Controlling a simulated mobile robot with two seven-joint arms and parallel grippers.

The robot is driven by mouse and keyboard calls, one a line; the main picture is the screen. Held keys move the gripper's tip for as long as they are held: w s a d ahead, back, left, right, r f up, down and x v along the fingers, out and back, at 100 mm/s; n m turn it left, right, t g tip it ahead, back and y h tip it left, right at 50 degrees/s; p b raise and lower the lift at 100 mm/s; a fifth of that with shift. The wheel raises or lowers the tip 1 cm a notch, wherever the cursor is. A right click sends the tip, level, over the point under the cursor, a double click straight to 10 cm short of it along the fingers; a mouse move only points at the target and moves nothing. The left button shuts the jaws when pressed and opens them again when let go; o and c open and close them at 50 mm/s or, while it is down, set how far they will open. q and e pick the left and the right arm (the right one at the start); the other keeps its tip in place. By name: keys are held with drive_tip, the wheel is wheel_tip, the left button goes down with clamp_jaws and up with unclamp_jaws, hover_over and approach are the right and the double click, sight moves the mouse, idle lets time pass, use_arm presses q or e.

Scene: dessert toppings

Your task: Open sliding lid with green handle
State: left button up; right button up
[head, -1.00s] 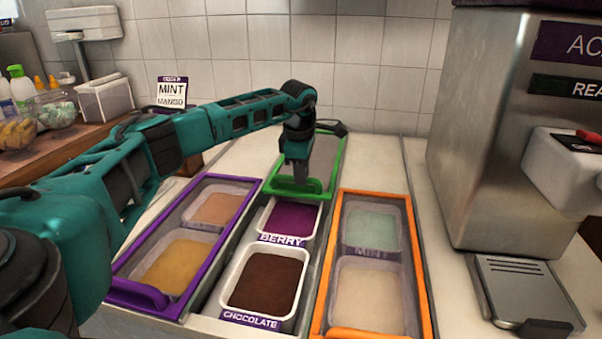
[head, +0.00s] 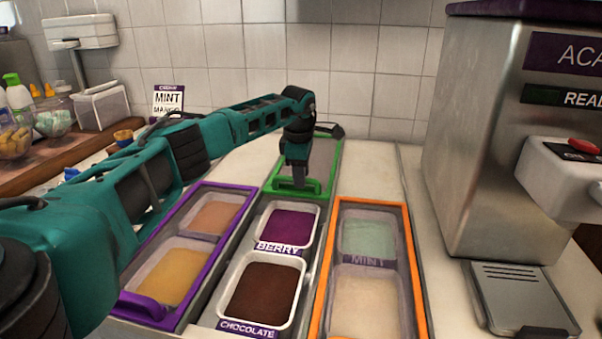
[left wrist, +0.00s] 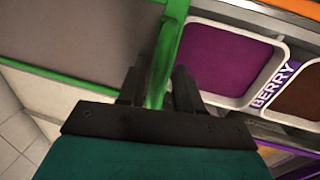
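The green-framed sliding lid (head: 322,158) lies at the far end of the middle topping bay, with its green handle (head: 279,189) at the near edge. In front of it, the berry tub (head: 287,226) and chocolate tub (head: 262,291) are uncovered. My left gripper (head: 298,184) points down at the handle. In the left wrist view, its fingers (left wrist: 160,88) stand on either side of the green handle bar (left wrist: 164,60); whether they press on it is unclear. My right gripper is not in view.
A purple-framed lid (head: 226,240) covers the left bay and an orange-framed lid (head: 416,285) covers the right bay. A steel dispensing machine (head: 478,140) stands at the right. A MINT sign (head: 172,101) stands behind my left arm. The white counter strip (head: 384,170) is clear.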

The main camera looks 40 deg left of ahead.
use_arm(q)
drive_tip(key=shift+o, duration=0.5)
wheel_tip(320, 180, up, 13)
drive_tip(key=s+d+p, duration=0.1)
drive_tip(key=s, duration=0.1)
drive_tip(key=shift+f, duration=0.2)
drive_tip(key=shift+s+d, duration=0.1)
drive_tip(key=shift+d, duration=0.05)
